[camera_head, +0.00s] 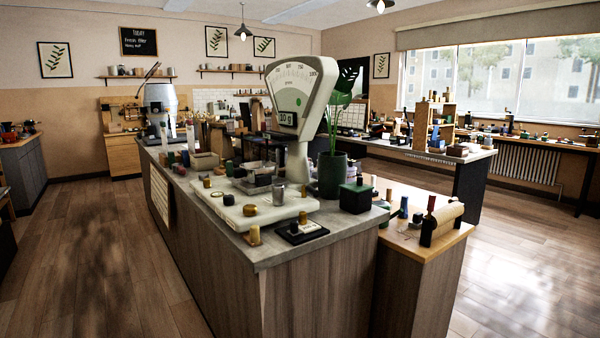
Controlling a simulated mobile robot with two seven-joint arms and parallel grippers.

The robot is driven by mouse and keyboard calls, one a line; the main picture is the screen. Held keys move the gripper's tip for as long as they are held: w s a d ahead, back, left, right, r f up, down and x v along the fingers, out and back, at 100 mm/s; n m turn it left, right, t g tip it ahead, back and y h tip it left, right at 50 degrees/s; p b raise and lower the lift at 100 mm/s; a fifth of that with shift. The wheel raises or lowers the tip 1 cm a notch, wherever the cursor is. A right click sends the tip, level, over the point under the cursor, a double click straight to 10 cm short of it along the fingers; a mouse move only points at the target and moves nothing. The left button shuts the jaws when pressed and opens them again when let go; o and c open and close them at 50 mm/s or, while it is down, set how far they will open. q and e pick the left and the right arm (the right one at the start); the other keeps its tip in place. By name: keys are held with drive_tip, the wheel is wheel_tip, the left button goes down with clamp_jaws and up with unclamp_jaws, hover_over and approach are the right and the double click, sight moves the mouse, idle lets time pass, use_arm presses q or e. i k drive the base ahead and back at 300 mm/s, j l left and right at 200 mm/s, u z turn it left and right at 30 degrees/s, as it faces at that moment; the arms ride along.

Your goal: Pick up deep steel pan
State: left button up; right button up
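A tall cream dial scale (300,95) stands on the grey-topped counter (290,249), with its pale base slab (262,217) in front of it. A small shiny steel cup (279,194) stands upright on the slab. Behind it is a grey metal pan-like container (258,184) with dark small items around it. I cannot tell for sure which of these is the deep steel pan. Both are partly crowded by small weights and blocks. Neither of my grippers is in view.
A potted plant (332,174) and a dark green box (355,197) stand right of the scale. A lower wooden ledge (402,241) holds several small items. The wooden floor (110,250) is clear on the left. Another table (465,157) stands at the back right.

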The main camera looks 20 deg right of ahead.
sight(248, 171)
drive_tip(key=i+j+z, duration=0.35)
drive_tip(key=i, duration=0.3)
drive_tip(key=i+j+z, duration=0.4)
drive_tip(key=i+j, duration=0.2)
drive_tip(key=i, duration=0.05)
